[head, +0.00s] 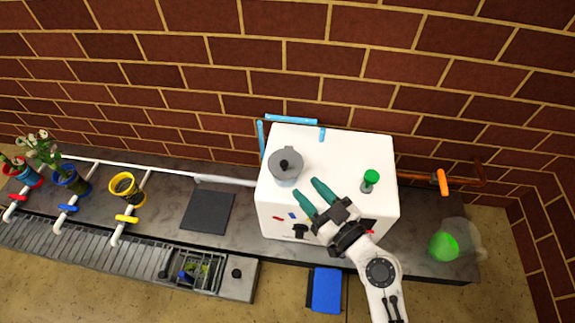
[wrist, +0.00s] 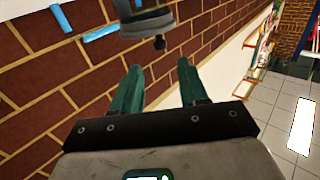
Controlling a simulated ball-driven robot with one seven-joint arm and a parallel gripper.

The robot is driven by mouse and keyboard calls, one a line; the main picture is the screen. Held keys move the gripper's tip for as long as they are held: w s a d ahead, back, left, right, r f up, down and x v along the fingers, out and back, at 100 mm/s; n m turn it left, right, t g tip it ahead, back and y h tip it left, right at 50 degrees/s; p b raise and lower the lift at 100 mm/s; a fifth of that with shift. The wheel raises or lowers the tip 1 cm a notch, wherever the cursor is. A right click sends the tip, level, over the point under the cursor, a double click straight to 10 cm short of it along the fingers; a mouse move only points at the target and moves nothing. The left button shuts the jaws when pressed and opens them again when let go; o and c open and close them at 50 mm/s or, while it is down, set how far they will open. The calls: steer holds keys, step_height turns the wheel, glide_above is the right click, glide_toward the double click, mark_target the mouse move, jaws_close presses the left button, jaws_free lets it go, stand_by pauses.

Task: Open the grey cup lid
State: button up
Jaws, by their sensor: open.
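The grey cup (head: 285,172) stands on top of the white box, near its left side. Its grey lid (head: 287,160) is on it, with a black knob in the middle. In the wrist view the grey lid (wrist: 148,22) with its dark knob shows at the top, beyond the fingertips. My gripper (head: 311,193) has green fingers and is open and empty. It is just to the right of and in front of the cup in the head view, apart from the lid. In the wrist view the gap between my fingers (wrist: 160,72) is clear.
A green-topped item (head: 371,180) stands on the right of the white box (head: 335,150). A blue strip (head: 322,134) is at its back edge. Left are a dark square plate (head: 208,211) and a yellow-rimmed pot (head: 126,189). Right is a flask with green contents (head: 444,246).

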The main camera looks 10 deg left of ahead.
mark_target(287, 167)
steer(key=x, duration=1)
jaws_close()
stand_by(0.4)
